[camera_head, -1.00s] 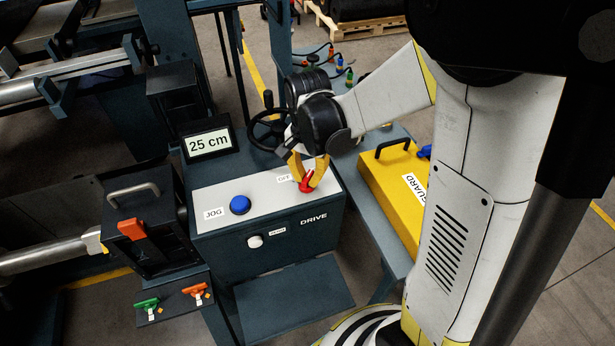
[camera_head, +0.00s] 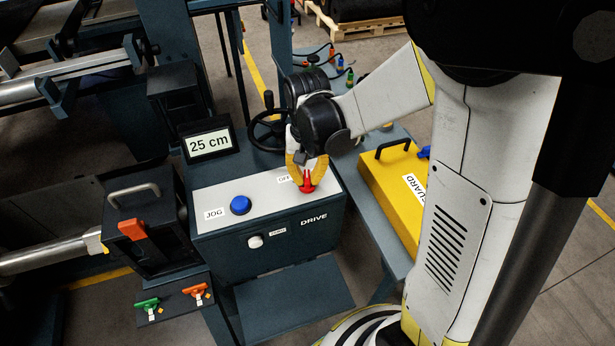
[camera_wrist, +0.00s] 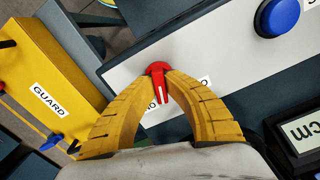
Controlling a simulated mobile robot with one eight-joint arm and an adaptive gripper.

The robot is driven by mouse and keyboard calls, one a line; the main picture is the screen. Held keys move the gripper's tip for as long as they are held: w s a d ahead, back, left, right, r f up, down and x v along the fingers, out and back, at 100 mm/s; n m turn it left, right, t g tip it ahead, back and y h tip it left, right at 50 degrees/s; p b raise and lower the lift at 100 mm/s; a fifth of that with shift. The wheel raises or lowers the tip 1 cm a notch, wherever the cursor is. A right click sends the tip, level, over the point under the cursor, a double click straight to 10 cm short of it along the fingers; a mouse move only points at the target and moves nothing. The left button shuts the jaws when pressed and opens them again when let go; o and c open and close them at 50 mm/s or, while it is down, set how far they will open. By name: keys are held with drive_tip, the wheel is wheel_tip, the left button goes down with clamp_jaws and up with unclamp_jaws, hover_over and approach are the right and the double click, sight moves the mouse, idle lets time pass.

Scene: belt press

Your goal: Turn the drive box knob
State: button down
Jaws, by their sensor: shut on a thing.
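The drive box (camera_head: 275,259) has a light grey top panel and a "DRIVE" label on its front. The red knob (camera_head: 307,182) stands at the right end of the top panel, and it also shows in the wrist view (camera_wrist: 159,72) with a white pointer line. My gripper (camera_head: 305,174) has yellow fingers that point down at the knob. In the wrist view my gripper (camera_wrist: 160,80) is shut on the knob, one finger on each side. The label beside the knob is partly hidden by the fingers.
A blue JOG button (camera_head: 240,205) is on the same panel, left of the knob. A white knob (camera_head: 255,241) is on the box front. A display (camera_head: 209,143) reads 25 cm. A yellow GUARD cover (camera_head: 392,190) lies on the right, and a black handwheel (camera_head: 268,130) stands behind.

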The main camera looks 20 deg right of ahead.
sight(306, 178)
drive_tip(key=n, duration=0.6)
drive_tip(key=shift+a, duration=0.15)
drive_tip(key=n, duration=0.6)
drive_tip(key=shift+s+a+n, duration=0.1)
drive_tip(key=shift+n, duration=0.2)
drive_tip(key=c, duration=1.4)
unclamp_jaws()
drive_tip(key=shift+c, duration=0.2)
wheel_tip(306, 178, up, 12)
